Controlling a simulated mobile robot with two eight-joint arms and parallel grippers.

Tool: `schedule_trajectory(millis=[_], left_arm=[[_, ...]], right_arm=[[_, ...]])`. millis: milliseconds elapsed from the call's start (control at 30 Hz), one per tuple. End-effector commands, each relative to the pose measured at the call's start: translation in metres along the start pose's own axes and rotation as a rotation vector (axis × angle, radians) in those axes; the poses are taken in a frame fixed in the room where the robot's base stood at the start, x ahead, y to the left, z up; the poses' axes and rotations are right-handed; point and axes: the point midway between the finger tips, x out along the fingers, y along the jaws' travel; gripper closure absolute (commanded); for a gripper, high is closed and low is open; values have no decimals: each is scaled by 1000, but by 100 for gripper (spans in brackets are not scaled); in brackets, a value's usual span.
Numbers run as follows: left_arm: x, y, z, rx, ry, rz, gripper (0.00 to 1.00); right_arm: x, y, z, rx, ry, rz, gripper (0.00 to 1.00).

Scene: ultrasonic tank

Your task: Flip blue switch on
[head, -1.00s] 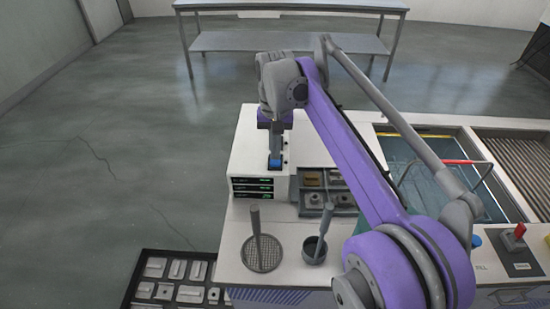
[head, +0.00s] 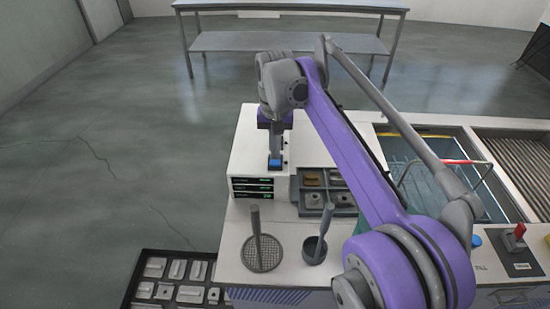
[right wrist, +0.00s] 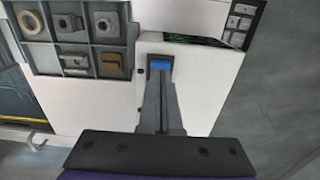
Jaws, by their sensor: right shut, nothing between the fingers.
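The blue switch (head: 275,164) is on the top of a white box near its front edge, above green displays. My right gripper (head: 275,154) points down from above and is shut and empty, with its fingertips right at the switch. In the right wrist view the shut fingertips (right wrist: 159,77) lie against or just over the blue switch (right wrist: 160,63). They hide part of it, so I cannot tell contact or which way it is tipped. My left gripper is not in view.
The white box (head: 246,150) stands beside a grey compartment tray (head: 313,181) of metal parts. A round mesh tool (head: 262,254) and a cup with a handle (head: 314,250) stand in front. A tank (head: 440,150) and red switch (head: 519,231) are at right.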

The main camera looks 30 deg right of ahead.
Motion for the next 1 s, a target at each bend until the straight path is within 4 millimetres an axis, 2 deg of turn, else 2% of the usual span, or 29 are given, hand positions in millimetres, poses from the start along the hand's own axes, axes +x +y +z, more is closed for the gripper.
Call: schedule_trajectory(millis=[1000], left_arm=[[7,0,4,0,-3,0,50]], right_arm=[[14,0,0,0,0,0,100]])
